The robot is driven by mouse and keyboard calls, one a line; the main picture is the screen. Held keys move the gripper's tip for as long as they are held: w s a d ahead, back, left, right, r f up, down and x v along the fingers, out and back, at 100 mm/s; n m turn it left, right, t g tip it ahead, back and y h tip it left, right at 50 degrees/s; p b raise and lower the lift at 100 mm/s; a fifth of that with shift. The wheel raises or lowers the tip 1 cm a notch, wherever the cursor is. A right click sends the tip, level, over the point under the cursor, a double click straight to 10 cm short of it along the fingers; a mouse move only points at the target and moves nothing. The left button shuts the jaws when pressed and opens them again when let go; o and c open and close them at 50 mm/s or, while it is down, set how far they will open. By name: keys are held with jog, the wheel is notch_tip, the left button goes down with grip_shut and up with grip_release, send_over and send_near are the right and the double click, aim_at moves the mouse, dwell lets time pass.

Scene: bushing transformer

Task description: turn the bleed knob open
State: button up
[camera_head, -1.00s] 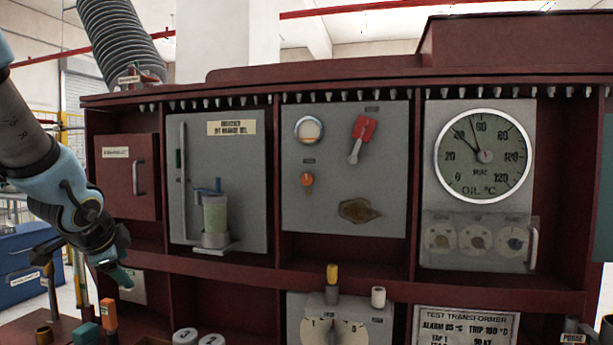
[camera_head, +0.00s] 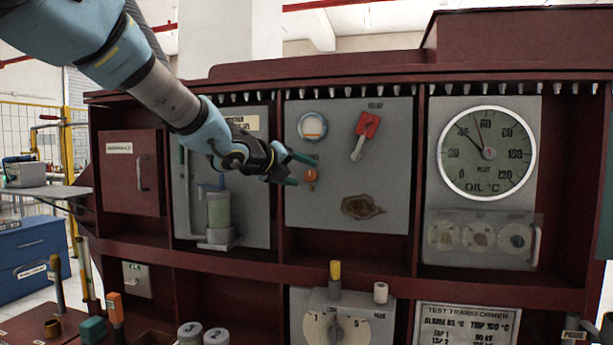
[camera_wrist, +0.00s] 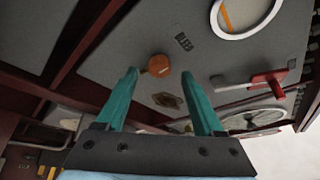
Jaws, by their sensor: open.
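The small orange bleed knob (camera_head: 310,175) sits on the grey middle panel (camera_head: 385,120), below a round sight glass (camera_head: 312,127). My gripper (camera_head: 302,170) is open, with its teal fingers just left of the knob in the head view. In the wrist view the orange knob (camera_wrist: 159,66) shows beyond the fingertips, between the two fingers of my gripper (camera_wrist: 165,78) and nearer the left one. The fingers look apart from the knob, and nothing is held.
A red-handled lever (camera_head: 366,135) is on the same panel, right of the knob. A brown stain or plate (camera_head: 361,207) is below. A glass cylinder with green contents (camera_head: 218,210) stands on the left panel under my arm.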

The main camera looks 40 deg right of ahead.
aim_at(308, 175)
jog(key=shift+x, duration=1.7)
grip_shut()
